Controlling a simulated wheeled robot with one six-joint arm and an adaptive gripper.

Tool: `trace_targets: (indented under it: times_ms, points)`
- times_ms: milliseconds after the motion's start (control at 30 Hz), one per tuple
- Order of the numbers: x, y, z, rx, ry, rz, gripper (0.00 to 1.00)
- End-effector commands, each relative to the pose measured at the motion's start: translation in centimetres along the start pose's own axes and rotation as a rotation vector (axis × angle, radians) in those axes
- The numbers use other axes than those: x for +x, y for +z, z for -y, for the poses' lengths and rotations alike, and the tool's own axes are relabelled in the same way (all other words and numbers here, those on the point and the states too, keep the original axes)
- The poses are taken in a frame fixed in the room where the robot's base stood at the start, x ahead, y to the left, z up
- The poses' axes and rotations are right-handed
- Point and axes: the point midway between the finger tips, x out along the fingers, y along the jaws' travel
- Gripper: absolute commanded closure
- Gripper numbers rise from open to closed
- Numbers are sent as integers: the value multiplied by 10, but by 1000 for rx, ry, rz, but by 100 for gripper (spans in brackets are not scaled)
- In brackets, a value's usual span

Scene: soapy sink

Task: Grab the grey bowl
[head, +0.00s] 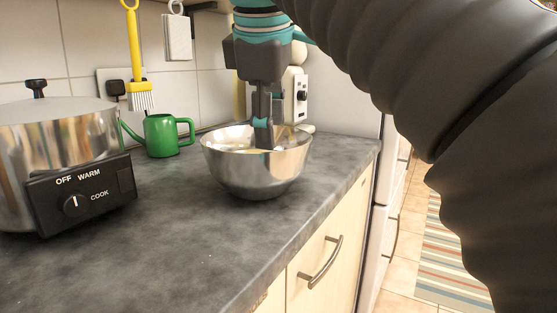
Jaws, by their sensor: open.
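The grey bowl (258,178) is shiny metal and stands upright on the dark grey counter, near its right front edge. My gripper (263,140) points down over the bowl, with its fingers reaching to the bowl's opening. The fingers appear open, and I see nothing held between them. The lower fingertip overlaps the inside of the bowl in the head view; I cannot tell whether it touches the metal. Part of the bowl's inside is hidden by the near rim and the fingers.
A slow cooker (70,165) stands at the left. A green watering can (165,135) is behind and left of the bowl. A white appliance (293,95) stands behind my gripper. The counter (200,235) is clear in front, above a drawer handle (322,265).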

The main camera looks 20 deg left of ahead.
Motion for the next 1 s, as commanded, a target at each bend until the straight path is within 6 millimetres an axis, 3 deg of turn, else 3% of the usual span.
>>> trace_targets:
  times_ms: [33,100,367,1000]
  points:
    - [-7,-15,2,-49,-2,-6,51]
    - [-15,-27,7,-101,-4,-8,51]
    - [-22,-43,14,-177,-8,-9,51]
    - [55,-43,15,-174,-7,-10,51]
